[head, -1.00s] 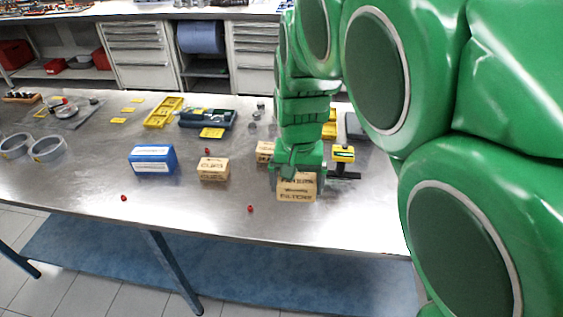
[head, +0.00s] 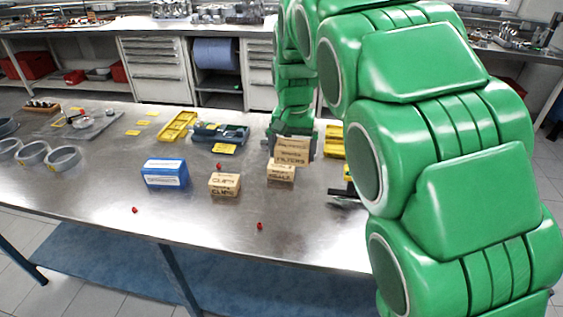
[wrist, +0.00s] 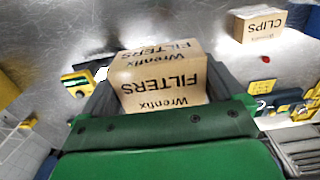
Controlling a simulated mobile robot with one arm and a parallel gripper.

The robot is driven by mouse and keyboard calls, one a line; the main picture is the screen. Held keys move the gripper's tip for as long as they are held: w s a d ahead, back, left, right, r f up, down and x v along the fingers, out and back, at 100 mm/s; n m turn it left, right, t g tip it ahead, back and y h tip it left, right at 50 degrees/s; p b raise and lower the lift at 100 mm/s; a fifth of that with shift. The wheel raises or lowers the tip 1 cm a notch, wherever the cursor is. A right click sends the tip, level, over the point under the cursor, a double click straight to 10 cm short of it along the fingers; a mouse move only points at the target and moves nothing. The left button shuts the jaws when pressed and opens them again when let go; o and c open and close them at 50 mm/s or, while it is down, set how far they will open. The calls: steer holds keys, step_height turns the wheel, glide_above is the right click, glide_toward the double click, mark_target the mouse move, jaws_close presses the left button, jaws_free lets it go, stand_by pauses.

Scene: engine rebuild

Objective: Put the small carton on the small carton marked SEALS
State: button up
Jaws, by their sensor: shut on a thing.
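My gripper (head: 291,135) is shut on a small tan carton marked FILTERS (head: 293,152), with a finger on each side of it. In the wrist view the FILTERS carton (wrist: 160,82) fills the space between the fingers. The small carton marked SEALS (head: 281,173) stands on the steel table below the FILTERS carton in the head view, its upper part overlapped by it. Whether the two cartons touch I cannot tell. The SEALS carton is hidden in the wrist view.
A carton marked CLIPS (head: 224,185) stands left of the SEALS carton, with a blue box (head: 165,173) further left. Small red parts (head: 260,226) lie around. A black and yellow tool (head: 346,195) lies to the right. The table's front is mostly clear.

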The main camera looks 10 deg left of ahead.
steer(key=w+a+f, duration=0.1)
steer(key=w+f, duration=0.2)
steer(key=w, duration=0.1)
steer(key=w+a+f, duration=0.2)
steer(key=w+f, duration=0.1)
steer(key=w, duration=0.1)
steer(key=w+a+f, duration=0.2)
steer(key=w+f, duration=0.1)
steer(key=w, duration=0.1)
steer(key=shift+w+f, duration=0.25)
steer(key=shift+f, duration=1.65)
steer(key=shift+f, duration=0.1)
steer(key=o, duration=0.8)
steer(key=shift+c, duration=0.2)
